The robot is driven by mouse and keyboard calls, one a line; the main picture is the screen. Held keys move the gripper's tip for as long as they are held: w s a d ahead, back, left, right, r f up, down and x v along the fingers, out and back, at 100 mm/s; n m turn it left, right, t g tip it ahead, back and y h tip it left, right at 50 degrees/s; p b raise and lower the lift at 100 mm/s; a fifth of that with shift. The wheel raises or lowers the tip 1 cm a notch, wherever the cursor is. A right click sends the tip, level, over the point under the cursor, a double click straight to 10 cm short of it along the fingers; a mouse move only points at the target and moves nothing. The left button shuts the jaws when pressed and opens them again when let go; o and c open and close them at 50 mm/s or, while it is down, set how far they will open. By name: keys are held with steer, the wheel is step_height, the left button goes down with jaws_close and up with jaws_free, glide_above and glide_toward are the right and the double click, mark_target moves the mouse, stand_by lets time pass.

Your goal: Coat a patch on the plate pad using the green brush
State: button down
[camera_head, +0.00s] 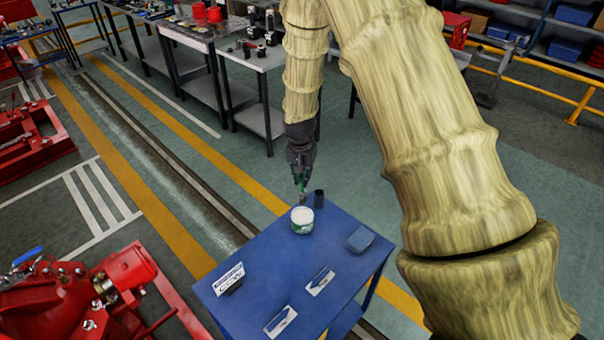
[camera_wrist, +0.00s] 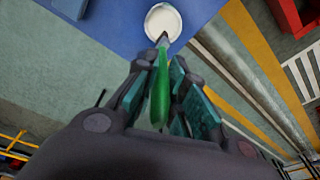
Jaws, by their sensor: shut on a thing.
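My gripper (camera_head: 301,172) is shut on the green brush (camera_wrist: 160,92), whose handle lies between the finger pads in the wrist view. The brush (camera_head: 302,187) points down over the white tub (camera_head: 302,224) at the far corner of the blue table. In the wrist view the brush's dark tip reaches the near rim of the round white tub (camera_wrist: 163,10); I cannot tell whether it touches the white contents. I cannot make out for sure which surface is the plate pad.
Red machinery (camera_head: 60,305) stands at the lower left. Grey workbenches (camera_head: 262,58) stand behind.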

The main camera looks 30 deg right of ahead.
mark_target(303, 192)
steer(key=shift+f+b, duration=1.9)
steer(key=shift+f, duration=1.6)
steer(key=shift+r, duration=0.15)
steer(key=shift+r+p, duration=2.15)
steer(key=shift+r, duration=1.25)
steer(key=shift+a+f, duration=0.1)
